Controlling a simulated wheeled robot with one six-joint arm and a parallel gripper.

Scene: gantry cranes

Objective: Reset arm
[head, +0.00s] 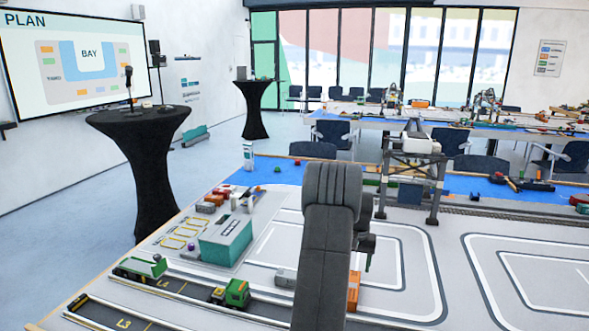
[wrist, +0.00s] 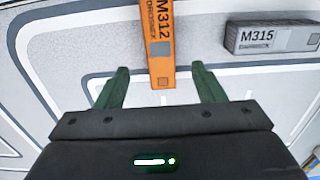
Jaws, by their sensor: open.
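My gripper (wrist: 160,88) shows in the wrist view with its two green fingers spread apart. An orange container (wrist: 158,40) marked M312 lies on the board ahead of it, its near end in line with the gap between the fingers. I cannot tell whether that end is between the fingers or below them. A grey container (wrist: 272,38) marked M315 lies to the right, apart from the fingers. In the head view my dark arm reaches over the board and hides most of my gripper. The orange container (head: 353,291) shows there just right of my arm.
A gantry crane (head: 412,165) stands on the board right of my arm. A teal-sided box (head: 226,240), a green truck (head: 232,293) and several small containers are to the left. The grey container (head: 285,278) lies beside my arm. The marked board (head: 480,270) at right is clear.

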